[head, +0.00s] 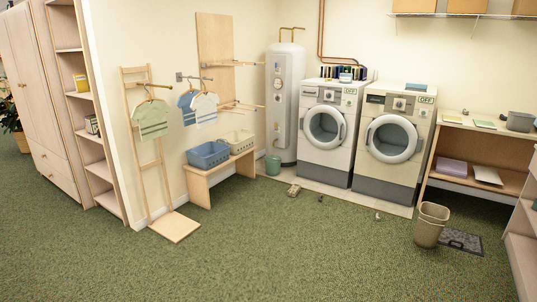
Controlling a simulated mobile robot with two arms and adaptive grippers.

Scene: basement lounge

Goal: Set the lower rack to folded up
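A tall pale wooden board (214,40) is fixed to the wall left of the water heater, above a low bench. Two racks of thin wooden bars are on it. The upper rack (236,63) sticks out at mid-board. The lower rack (240,106) also sticks out from the wall, near the board's lower part, with its bars roughly level. Nothing clearly hangs on the lower rack; the hanging shirts overlap its left end in the picture. Neither of my grippers is in view.
Small items lie near the washing machines (322,135). The green carpet (270,255) in front is clear.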

